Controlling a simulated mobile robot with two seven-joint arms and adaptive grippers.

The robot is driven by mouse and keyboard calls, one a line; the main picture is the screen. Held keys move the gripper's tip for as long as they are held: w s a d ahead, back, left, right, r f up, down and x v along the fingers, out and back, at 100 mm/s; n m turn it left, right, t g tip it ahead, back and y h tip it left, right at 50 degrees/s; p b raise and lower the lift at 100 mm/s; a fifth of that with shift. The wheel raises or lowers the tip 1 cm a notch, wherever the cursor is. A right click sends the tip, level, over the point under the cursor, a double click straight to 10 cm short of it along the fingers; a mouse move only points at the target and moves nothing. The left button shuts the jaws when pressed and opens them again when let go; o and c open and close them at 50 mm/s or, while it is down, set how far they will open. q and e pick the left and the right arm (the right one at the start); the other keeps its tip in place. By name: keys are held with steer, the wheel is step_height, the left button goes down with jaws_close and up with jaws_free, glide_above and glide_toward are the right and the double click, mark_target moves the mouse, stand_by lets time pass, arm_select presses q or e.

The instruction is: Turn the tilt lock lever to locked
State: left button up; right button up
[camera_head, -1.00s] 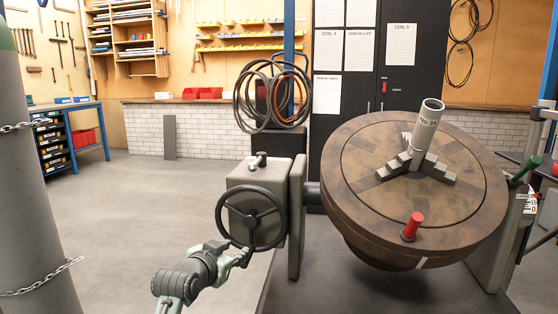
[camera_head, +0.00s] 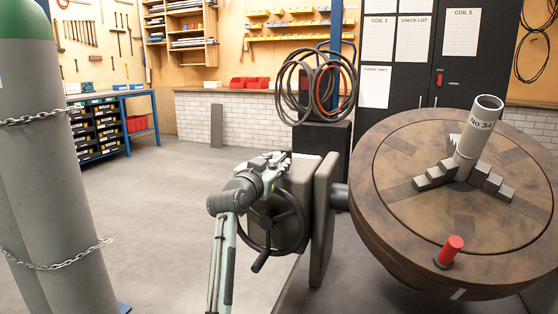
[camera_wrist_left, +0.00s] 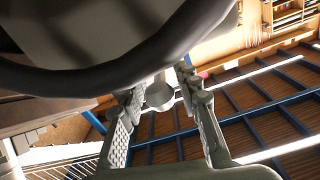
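My left gripper (camera_head: 275,163) is at the top of the grey gearbox (camera_head: 297,180), above the black handwheel (camera_head: 262,222). It covers the spot where a small lever with a dark knob stood, so that lever is hidden in the head view. In the left wrist view the two fingers (camera_wrist_left: 163,92) are apart, with a pale grey rounded piece (camera_wrist_left: 158,94) between them. I cannot tell whether this is the lever or whether the fingers touch it. My right gripper is not in view.
The tilted round table (camera_head: 400,243) carries a red-handled peg (camera_head: 449,252) and a tube marked No 34 (camera_head: 479,130). Coiled hoses (camera_head: 312,88) stand behind. Chained gas cylinders (camera_head: 45,180) are at left. The handwheel rim (camera_wrist_left: 110,75) passes close to the wrist camera. Floor at left is clear.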

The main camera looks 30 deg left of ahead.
arm_select(q)
steer(key=shift+x, duration=1.15)
jaws_close()
